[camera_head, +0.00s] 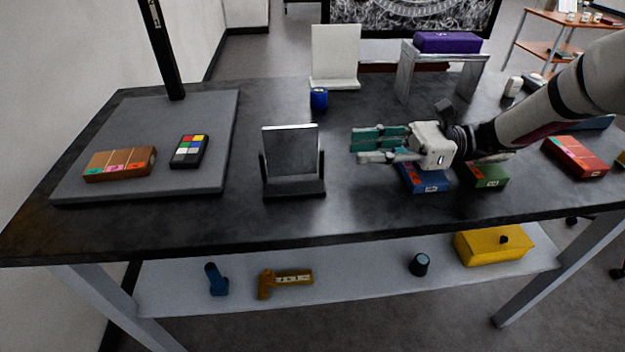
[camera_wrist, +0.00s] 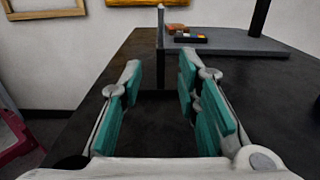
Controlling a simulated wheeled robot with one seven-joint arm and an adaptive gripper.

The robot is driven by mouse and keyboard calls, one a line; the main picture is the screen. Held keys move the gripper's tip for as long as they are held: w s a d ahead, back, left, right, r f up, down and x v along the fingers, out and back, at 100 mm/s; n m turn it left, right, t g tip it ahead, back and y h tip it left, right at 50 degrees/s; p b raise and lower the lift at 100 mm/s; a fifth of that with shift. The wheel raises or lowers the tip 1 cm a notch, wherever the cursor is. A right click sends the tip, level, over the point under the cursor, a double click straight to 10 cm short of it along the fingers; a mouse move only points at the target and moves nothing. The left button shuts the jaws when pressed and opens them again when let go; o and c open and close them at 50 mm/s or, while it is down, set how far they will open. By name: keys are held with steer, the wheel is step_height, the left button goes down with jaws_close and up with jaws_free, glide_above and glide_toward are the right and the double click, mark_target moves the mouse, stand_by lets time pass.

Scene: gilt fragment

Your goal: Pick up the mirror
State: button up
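The mirror (camera_head: 290,150) is a silver-grey square panel standing upright in a dark stand (camera_head: 294,188) near the middle front of the black table. In the wrist view a thin upright edge, which looks like the mirror (camera_wrist: 160,28), rises straight ahead between the fingertips. My gripper (camera_head: 355,146) has teal finger pads and points left toward the mirror from its right side, with a clear gap between them. In the wrist view my gripper (camera_wrist: 160,78) is open, with nothing between the fingers.
A grey board (camera_head: 215,150) at left carries an orange-brown box (camera_head: 120,164), a colour chart (camera_head: 190,150) and a black post (camera_head: 162,50). A blue cup (camera_head: 319,98) stands behind the mirror. Blue (camera_head: 428,180) and green (camera_head: 487,175) boxes lie under my arm.

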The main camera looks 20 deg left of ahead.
mark_target(293, 174)
steer(key=x, duration=0.7)
steer(key=shift+b, duration=0.3)
steer(key=shift+b+x, duration=0.6)
steer(key=shift+x, duration=2.6)
steer(key=shift+r, duration=0.2)
jaws_close()
